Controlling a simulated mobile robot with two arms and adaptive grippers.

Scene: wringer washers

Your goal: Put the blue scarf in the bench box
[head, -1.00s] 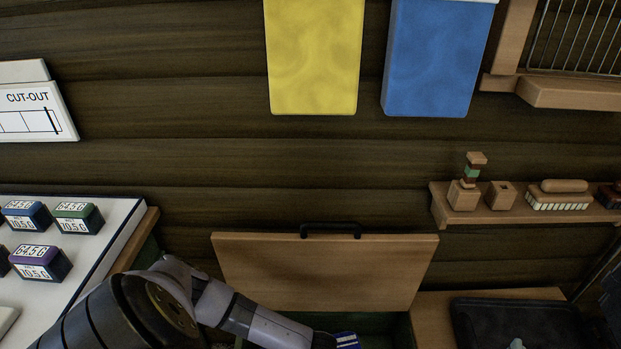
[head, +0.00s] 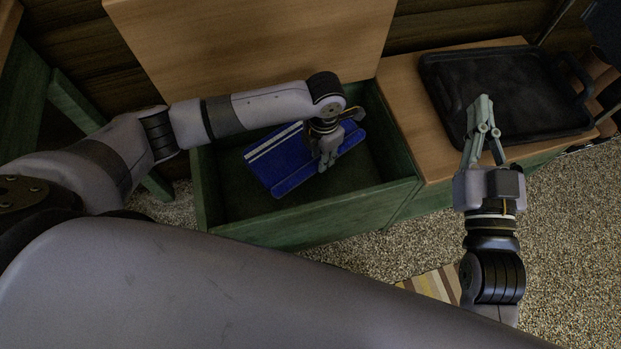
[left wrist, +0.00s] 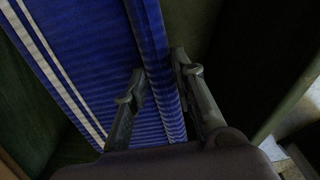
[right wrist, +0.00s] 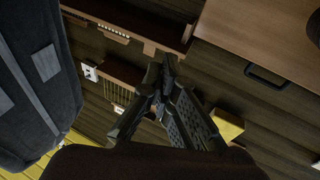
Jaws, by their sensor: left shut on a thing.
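The bench box (head: 300,228) is a green open-topped box with its wooden lid (head: 255,45) raised behind it. The blue scarf (head: 268,166), folded flat with white stripes, is within the box opening; I cannot tell whether it touches the bottom. My left gripper (head: 328,162) reaches into the box from above and is shut on the scarf's raised near-right edge. In the left wrist view the scarf (left wrist: 85,60) runs between the fingers of the left gripper (left wrist: 160,82). My right gripper (head: 482,112) is empty, its fingertips together, right of the box; it also shows in the right wrist view (right wrist: 166,72).
A black tray (head: 510,62) lies on the wooden bench top (head: 405,85) right of the box, close behind my right gripper. A striped mat (head: 432,285) lies on the speckled floor (head: 560,235). The right part of the box interior is bare.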

